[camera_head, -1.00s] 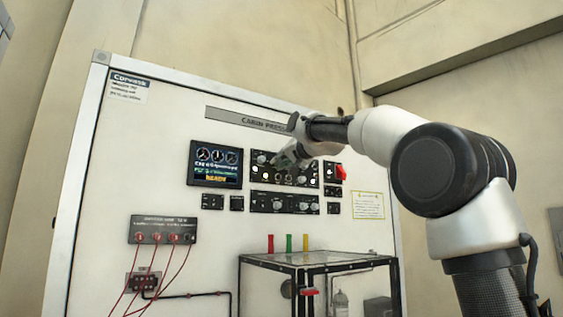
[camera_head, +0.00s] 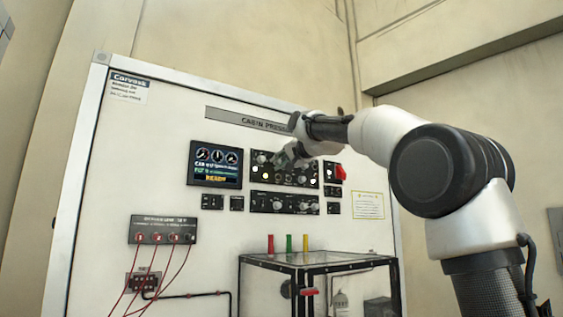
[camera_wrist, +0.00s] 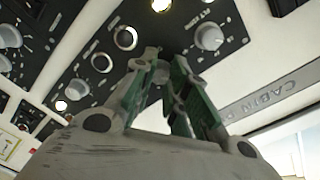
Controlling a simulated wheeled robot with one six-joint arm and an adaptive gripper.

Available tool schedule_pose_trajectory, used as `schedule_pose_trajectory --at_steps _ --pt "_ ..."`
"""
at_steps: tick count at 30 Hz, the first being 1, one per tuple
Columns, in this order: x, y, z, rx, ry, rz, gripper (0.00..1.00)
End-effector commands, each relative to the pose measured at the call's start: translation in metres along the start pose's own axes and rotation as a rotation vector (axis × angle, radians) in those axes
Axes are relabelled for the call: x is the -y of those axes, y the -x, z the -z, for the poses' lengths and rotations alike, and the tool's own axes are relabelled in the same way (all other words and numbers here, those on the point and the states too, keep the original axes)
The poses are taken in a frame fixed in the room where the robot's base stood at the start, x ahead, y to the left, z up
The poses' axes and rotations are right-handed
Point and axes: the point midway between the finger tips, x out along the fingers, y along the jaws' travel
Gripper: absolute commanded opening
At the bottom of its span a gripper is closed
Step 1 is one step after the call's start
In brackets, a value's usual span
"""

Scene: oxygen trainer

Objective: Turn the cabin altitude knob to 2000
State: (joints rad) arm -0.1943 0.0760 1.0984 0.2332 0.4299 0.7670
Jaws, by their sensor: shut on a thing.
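The upper control panel (camera_head: 312,180) is a black strip with knobs and lit round parts, below the cabin pressure sign (camera_head: 240,119). My gripper (camera_head: 281,159) reaches its upper edge from the right. In the wrist view my gripper (camera_wrist: 171,63) has its green-sided fingers close together against this panel, shut on a knob that they largely hide. I cannot read its label or setting, nor tell whether it is the cabin altitude knob. A grey knob (camera_wrist: 207,37) stands free beside the fingers.
A screen (camera_head: 215,165) left of the panel shows gauges and a yellow READY line. A lower knob panel (camera_head: 284,203) sits beneath. A red switch (camera_head: 340,172) is at the right. A glass-topped frame (camera_head: 310,259) stands below, with coloured tubes behind it.

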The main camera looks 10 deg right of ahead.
Motion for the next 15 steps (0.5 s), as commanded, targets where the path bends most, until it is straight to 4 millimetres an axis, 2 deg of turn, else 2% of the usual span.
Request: schedule_pose_trajectory --at_steps 1,4,5,15 --pt "-0.0005 0.0 0.0 0.0 0.0 -0.001 0.19" --pt "-0.0004 0.0 0.0001 0.0 0.001 -0.001 0.37" --pt "-0.0004 0.0 0.0 0.0 0.001 -0.001 0.39" --pt "0.0002 0.0035 0.0003 0.0 0.001 0.0 0.39"
